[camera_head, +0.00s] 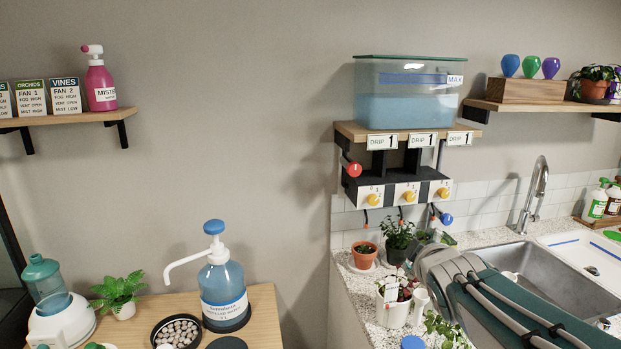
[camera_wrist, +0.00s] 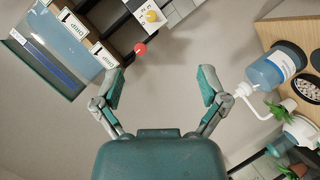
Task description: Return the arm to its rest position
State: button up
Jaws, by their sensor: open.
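My gripper (camera_wrist: 160,88) shows in the wrist view with its two grey and teal fingers spread wide and nothing between them. Beyond the fingers is plain grey wall. The wrist view is turned on its side. In the head view my arm (camera_head: 500,300), teal with grey cables, reaches in from the lower right in front of the counter and sink. I cannot make out the fingers in the head view.
A sink (camera_head: 566,260) and a tall tap (camera_head: 533,195) stand at the right, near my arm. Potted plants, such as one in a white pot (camera_head: 393,310), stand left of it. A water tank (camera_head: 408,95) sits above dispensers with yellow knobs. A blue pump bottle (camera_head: 222,285) stands on the wooden table.

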jog(key=s+a+f+m+g, duration=0.1)
jog(key=s+f+m+g, duration=0.1)
jog(key=s, duration=0.6)
jog(key=s+a+f+m+g, duration=0.2)
jog(key=s+f+m, duration=0.3)
jog(key=s, duration=0.3)
jog(key=s+a+f+m+g+y, duration=0.1)
jog(key=s+f+m+g, duration=0.2)
jog(key=s, duration=0.5)
jog(key=shift+s+a+f+m+g, duration=0.25)
jog(key=shift+s+m+g, duration=0.15)
jog(key=shift+g, duration=0.3)
